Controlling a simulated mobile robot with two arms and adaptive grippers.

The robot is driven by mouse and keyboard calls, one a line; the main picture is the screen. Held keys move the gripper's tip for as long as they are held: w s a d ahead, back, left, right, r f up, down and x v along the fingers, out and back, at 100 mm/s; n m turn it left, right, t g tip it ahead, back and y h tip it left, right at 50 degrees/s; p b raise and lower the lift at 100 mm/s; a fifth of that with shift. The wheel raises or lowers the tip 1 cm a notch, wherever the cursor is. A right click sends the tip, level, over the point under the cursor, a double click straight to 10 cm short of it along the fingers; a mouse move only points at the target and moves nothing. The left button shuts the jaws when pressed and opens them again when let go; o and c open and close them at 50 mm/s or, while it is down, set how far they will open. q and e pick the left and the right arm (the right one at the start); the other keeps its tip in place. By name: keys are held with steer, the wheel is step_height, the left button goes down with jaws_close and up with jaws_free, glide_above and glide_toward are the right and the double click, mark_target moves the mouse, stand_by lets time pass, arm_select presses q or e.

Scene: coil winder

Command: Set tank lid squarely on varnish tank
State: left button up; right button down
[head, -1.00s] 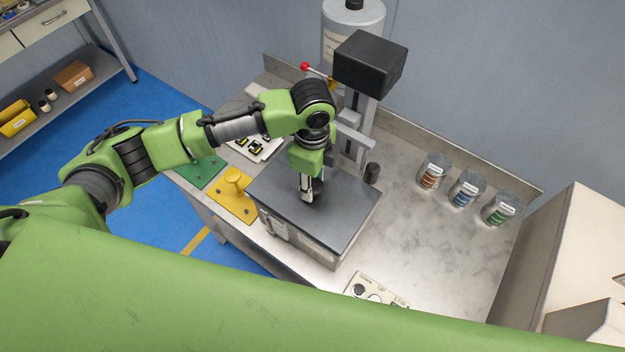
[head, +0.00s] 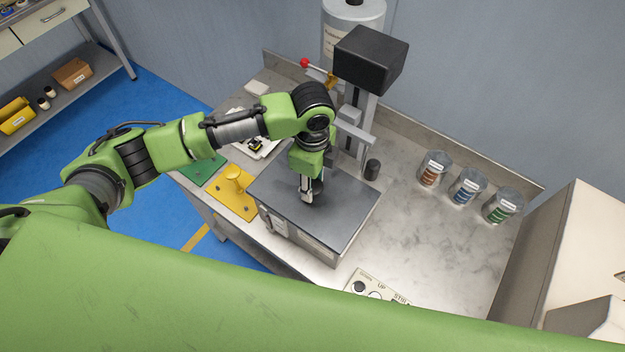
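The tank lid (head: 340,206) is a flat dark grey plate lying over the varnish tank (head: 318,246), a grey metal box on the bench. The lid looks level, and its edges run close to the tank's walls; any small gap cannot be made out. My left gripper (head: 307,197) points down at the middle of the lid. Its fingers are at a dark round knob (head: 319,188), partly hidden behind them. Whether they are closed on it is not clear. My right gripper is out of view.
A column with a black head (head: 371,60) stands behind the tank. The bench right of the tank is clear.

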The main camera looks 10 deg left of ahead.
arm_select(q)
steer(key=o, duration=0.3)
steer(key=shift+o, duration=0.2)
step_height(320, 180, up, 12)
stand_by(0.4)
